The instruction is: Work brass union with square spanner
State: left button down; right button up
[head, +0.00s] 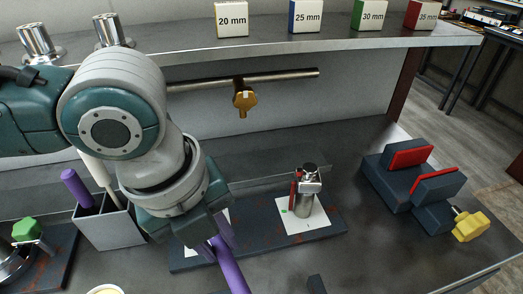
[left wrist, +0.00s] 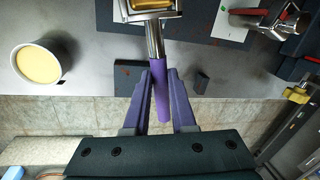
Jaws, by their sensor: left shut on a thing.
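My left gripper (head: 214,243) points down over the front of the bench, its purple fingers shut on a purple handle (head: 231,270). In the left wrist view this handle (left wrist: 163,112) lies between the fingers (left wrist: 160,76). A silver shank (left wrist: 155,42) leads from it to a square metal head (left wrist: 150,6), cut by the picture's top edge; this looks like the square spanner. A brass fitting (head: 244,101), perhaps the union, sits on the horizontal pipe (head: 288,77) behind, apart from my gripper. A metal cylinder with a red lever (head: 305,195) stands upright on a white card. My right gripper is not in view.
A grey holder (head: 108,228) with another purple handle stands left of my gripper. A dark vise-like block with red jaws (head: 412,180) and a yellow knob are at right. Labelled size blocks (head: 232,20) line the upper shelf. A cup of yellow stuff (left wrist: 45,62) stands near the front edge.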

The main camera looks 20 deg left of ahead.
pick_arm(q)
jog(key=shift+w+d+r+n, duration=0.1)
jog(key=shift+w+d+n, duration=0.2)
jog(key=shift+n, duration=0.1)
jog(key=shift+w+d+n+y+p, duration=0.3)
jog(key=shift+w+d+n+p, duration=0.25)
jog(key=shift+n, duration=0.45)
jog(key=shift+w, duration=0.15)
jog(key=w+n, duration=0.2)
jog(key=w+d+n, duration=0.1)
jog(key=w+n, duration=0.1)
jog(key=n, duration=0.1)
jog(key=shift+d+t+y, duration=0.15)
jog(key=shift+t+y, duration=0.15)
jog(key=shift+y, duration=0.1)
jog(key=shift+s+p, duration=0.1)
jog(key=shift+p, duration=0.2)
jog(key=shift+s, duration=0.2)
